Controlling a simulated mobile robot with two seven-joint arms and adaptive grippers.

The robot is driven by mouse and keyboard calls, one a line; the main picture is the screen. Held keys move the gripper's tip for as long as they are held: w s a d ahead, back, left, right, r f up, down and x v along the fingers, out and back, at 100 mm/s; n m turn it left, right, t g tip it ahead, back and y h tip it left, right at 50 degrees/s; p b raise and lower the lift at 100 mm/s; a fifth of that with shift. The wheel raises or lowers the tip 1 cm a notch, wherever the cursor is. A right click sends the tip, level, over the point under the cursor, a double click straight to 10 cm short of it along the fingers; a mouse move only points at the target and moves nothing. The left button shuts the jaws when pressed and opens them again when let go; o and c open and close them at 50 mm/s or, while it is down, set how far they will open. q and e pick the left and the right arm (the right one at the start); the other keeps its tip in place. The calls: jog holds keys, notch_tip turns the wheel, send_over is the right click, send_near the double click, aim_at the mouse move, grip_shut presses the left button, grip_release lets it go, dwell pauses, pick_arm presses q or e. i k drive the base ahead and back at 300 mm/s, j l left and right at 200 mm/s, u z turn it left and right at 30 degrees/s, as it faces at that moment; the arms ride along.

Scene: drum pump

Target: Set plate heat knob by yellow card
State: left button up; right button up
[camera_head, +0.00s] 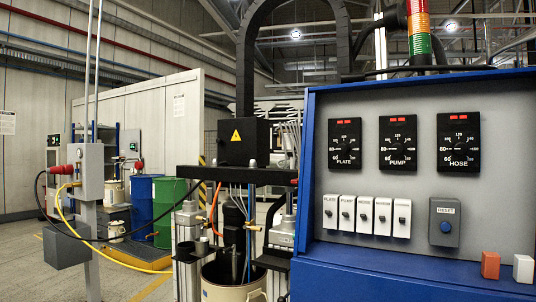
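The plate heat knob is the dial labelled PLATE (345,144) on the blue-framed control panel (400,95). It is a black square with a round scale, a small centre knob and red indicator lights on top. Similar dials labelled PUMP (397,143) and HOSE (458,142) sit to its right. The pointer directions are too small to tell. I see no yellow card in this view. Neither of my grippers shows.
A row of white switches (366,216) and a grey RESET box with a blue button (445,223) are below the dials. An orange block (490,265) and a white block (523,268) stand on the blue ledge (385,277). The drum pump (235,220) stands left.

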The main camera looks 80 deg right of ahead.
aim_at(343, 149)
jog(key=l+z, duration=0.15)
jog(key=z, duration=0.3)
jog(key=l+z, duration=0.1)
jog(key=z, duration=0.35)
jog(key=i+l+z, duration=0.1)
jog(key=z, duration=0.35)
jog(key=l+z, duration=0.1)
jog(key=z, duration=0.3)
jog(key=i+z, duration=0.15)
jog(key=z, duration=0.3)
